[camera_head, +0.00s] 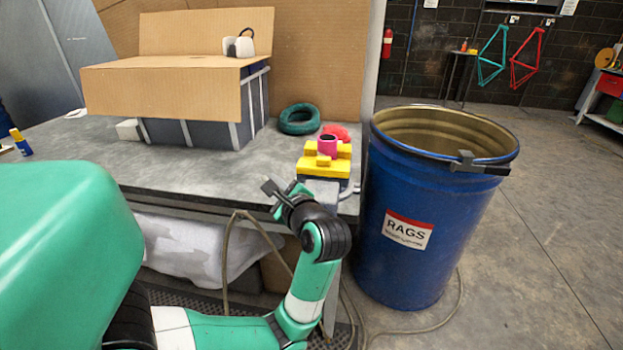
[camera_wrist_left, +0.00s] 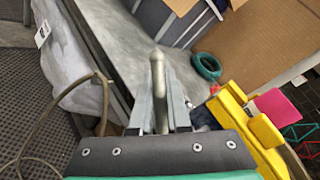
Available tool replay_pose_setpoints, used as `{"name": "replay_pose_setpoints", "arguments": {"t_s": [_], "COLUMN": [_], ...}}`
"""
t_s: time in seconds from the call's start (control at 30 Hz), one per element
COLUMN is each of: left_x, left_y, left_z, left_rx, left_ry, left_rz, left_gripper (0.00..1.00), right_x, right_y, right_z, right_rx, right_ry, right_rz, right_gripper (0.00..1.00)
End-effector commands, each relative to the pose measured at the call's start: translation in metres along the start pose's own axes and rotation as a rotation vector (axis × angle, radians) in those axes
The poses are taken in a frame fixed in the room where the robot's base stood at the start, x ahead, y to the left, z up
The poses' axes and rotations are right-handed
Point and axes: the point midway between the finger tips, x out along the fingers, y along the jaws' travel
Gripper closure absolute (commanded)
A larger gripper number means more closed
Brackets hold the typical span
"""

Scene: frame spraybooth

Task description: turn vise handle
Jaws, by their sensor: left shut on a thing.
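In the left wrist view the vise (camera_wrist_left: 240,115) is at the right, beside my gripper. My left gripper (camera_head: 272,188) is at the bench's front edge, just left of and in front of the vise. In the left wrist view it is shut on a grey round-ended bar, the vise handle (camera_wrist_left: 158,80), which stands between the fingers. In the head view the gripper and wrist largely hide the handle. My right gripper is not in view.
A blue rags drum (camera_head: 430,215) stands close to the right of the vise. On the workbench (camera_head: 200,165) are a cardboard-topped crate (camera_head: 180,95), a green coil (camera_head: 299,119) and a red cloth (camera_head: 337,131). A hose (camera_head: 228,260) and white cloth hang below the front edge.

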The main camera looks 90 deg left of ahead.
Motion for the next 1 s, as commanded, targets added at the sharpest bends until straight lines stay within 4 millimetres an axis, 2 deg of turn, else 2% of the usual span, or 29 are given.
{"name": "replay_pose_setpoints", "arguments": {"t_s": [0.57,0.6,0.73,1.0], "left_x": [-0.0022,-0.0022,-0.0022,-0.0024], "left_y": [0.0019,0.0019,0.0015,0.0008], "left_z": [-0.0058,-0.0058,-0.0060,-0.0060], "left_rx": [-0.024,-0.024,-0.024,-0.023], "left_ry": [0.027,0.027,0.027,0.028], "left_rz": [0.008,0.008,0.007,0.005], "left_gripper": [1.00,0.80,0.56,0.55], "right_x": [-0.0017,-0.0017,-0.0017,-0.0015], "right_y": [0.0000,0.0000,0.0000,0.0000], "right_z": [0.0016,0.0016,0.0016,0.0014], "right_rx": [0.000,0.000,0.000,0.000], "right_ry": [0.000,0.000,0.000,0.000], "right_rz": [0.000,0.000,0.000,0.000], "right_gripper": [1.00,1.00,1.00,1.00]}}
